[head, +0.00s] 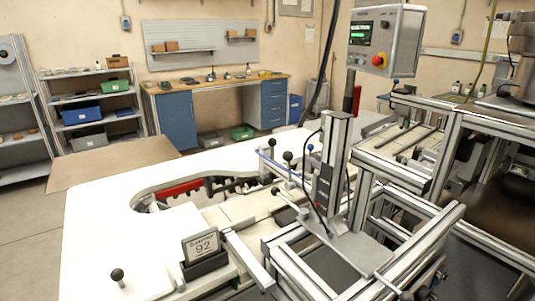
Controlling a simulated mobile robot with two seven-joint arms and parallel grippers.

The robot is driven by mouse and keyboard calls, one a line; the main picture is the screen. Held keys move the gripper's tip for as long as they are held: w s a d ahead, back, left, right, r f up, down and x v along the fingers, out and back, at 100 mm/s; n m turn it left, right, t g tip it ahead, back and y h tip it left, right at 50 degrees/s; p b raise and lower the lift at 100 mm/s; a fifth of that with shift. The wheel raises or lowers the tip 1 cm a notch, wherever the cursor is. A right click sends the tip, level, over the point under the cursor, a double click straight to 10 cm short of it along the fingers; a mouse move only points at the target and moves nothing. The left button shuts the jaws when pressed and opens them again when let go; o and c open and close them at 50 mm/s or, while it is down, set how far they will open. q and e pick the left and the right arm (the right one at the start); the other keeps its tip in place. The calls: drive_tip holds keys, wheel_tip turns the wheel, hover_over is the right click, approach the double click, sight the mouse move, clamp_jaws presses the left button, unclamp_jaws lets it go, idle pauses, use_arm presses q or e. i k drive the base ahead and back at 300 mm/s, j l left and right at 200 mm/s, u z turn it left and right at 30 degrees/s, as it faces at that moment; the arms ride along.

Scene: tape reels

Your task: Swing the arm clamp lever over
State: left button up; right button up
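Several levers with black ball knobs show on the machine, and I cannot tell which one is the arm clamp lever. One knob (287,156) stands upright near the middle, beside the grey column (335,165). A lower knob (275,190) sits on a short rod just in front of it. Another black knob (117,274) stands at the front left of the white table (100,215). Neither of my grippers shows in the head view.
Aluminium frame rails (300,270) fill the front right. A control box (385,40) with a red button hangs above. A workbench (215,85) and shelves (92,110) are at the back. The table's left part is mostly clear.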

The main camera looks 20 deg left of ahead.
sight(288, 156)
drive_tip(key=j, duration=0.9)
drive_tip(key=k+j, duration=0.15)
drive_tip(key=j, duration=0.75)
